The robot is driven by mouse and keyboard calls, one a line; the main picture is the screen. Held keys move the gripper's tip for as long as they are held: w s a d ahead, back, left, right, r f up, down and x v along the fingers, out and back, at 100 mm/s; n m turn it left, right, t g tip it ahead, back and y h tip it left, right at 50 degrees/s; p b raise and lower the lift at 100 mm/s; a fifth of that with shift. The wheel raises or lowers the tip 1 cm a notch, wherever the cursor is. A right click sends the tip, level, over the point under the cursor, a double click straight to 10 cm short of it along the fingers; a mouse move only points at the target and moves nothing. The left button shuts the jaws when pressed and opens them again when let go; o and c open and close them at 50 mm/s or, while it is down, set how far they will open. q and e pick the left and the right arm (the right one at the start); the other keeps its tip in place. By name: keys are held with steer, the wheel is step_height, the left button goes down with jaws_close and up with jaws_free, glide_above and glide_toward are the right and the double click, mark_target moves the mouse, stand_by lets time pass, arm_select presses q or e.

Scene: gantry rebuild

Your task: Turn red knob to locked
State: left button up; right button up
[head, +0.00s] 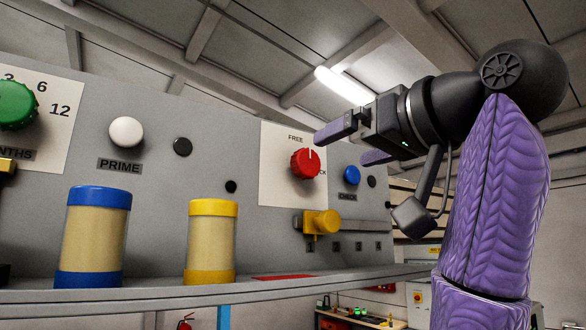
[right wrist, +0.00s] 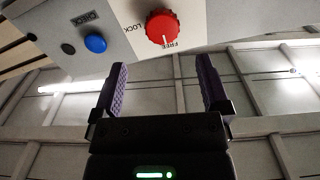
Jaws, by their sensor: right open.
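The red knob (head: 305,163) sits on a white plate (head: 277,189) on the grey panel. Its white pointer line points up, near the word FREE; the other label, ending in CK, is at its right, partly hidden by the knob. In the right wrist view the red knob (right wrist: 161,27) shows at the top, its line toward FREE, with LOCK to its left. My right gripper (head: 357,142) is open and empty, to the right of the knob and apart from it. In the right wrist view its two purple fingers (right wrist: 160,88) are spread below the knob. My left gripper is not in view.
A blue button (head: 352,175) above a CHECK label and a yellow knob (head: 322,222) are close to the red knob. Blue-capped (head: 95,237) and yellow-capped (head: 211,242) cylinders stand on the ledge at left. A green knob (head: 14,104) is at far left.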

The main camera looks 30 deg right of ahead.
mark_target(310, 161)
steer(key=shift+w+a+r+p, duration=0.15)
steer(key=shift+w+r+p, duration=0.05)
steer(key=shift+w+p, duration=0.4)
steer(key=shift+w+a+r+p, duration=0.2)
steer(key=shift+w+p, duration=0.25)
steer(key=shift+w, duration=0.15)
steer(key=w, duration=0.1)
steer(key=w+p, duration=0.1)
steer(key=w, duration=0.1)
steer(key=w+p, duration=0.1)
steer(key=w, duration=0.1)
steer(key=shift+w+a+f, duration=0.1)
steer(key=shift+w+f, duration=0.1)
steer(key=shift+f, duration=0.05)
steer(key=shift+w+f, duration=0.1)
steer(key=shift+w, duration=0.05)
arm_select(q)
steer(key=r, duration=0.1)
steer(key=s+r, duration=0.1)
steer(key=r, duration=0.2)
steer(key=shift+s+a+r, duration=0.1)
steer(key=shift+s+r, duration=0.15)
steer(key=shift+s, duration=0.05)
arm_select(e)
steer(key=shift+s, duration=0.2)
